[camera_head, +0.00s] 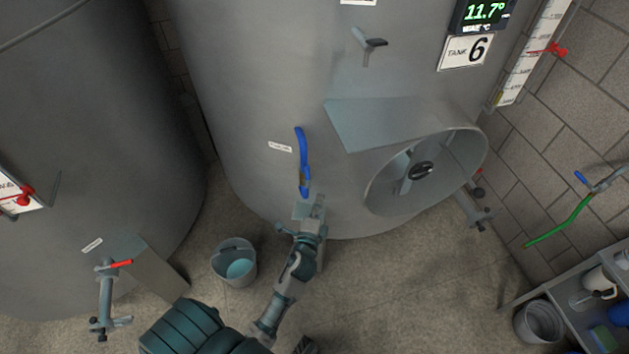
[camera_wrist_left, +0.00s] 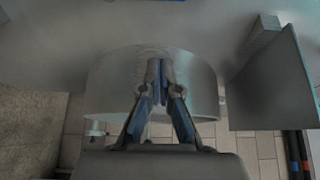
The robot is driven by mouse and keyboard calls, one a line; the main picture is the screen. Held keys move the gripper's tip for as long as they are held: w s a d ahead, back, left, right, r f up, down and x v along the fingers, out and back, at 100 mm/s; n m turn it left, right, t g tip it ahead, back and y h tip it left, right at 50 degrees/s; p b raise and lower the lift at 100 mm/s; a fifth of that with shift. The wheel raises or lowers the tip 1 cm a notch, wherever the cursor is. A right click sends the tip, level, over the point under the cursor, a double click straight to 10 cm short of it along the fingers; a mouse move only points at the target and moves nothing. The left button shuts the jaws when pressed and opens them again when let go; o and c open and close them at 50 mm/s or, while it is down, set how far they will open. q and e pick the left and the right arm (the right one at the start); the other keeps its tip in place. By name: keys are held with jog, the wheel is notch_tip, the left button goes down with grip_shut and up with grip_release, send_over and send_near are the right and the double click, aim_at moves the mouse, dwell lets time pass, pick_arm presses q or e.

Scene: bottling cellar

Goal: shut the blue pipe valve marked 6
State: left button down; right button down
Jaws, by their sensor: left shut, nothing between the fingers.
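The blue valve handle (camera_head: 301,150) stands out from the lower front of the grey tank with the sign marked 6 (camera_head: 467,51). In the head view it is long and slightly bent, running roughly up and down the picture, beside a small white label (camera_head: 280,147). My left gripper (camera_head: 308,206) is at the lower end of the handle and overlaps it in the head view; I cannot tell whether they touch. In the left wrist view its fingers (camera_wrist_left: 158,72) are together with nothing between them. The valve body below the handle is mostly hidden by my gripper. My right gripper is not in view.
A round open manway (camera_head: 425,172) juts from the tank to the right of the handle. A bucket (camera_head: 235,262) stands on the floor at left. A red-handled valve (camera_head: 119,264) is on the left tank. A shelf (camera_head: 562,287) and green hose (camera_head: 562,225) are at right.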

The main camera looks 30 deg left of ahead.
aim_at(307, 174)
pick_arm(q)
jog(key=x, duration=1)
jog(key=s+a, duration=0.2)
jog(key=a, duration=0.1)
jog(key=shift+s+a+f, duration=0.1)
jog(key=shift+s+a, duration=0.05)
jog(key=shift+s, duration=0.15)
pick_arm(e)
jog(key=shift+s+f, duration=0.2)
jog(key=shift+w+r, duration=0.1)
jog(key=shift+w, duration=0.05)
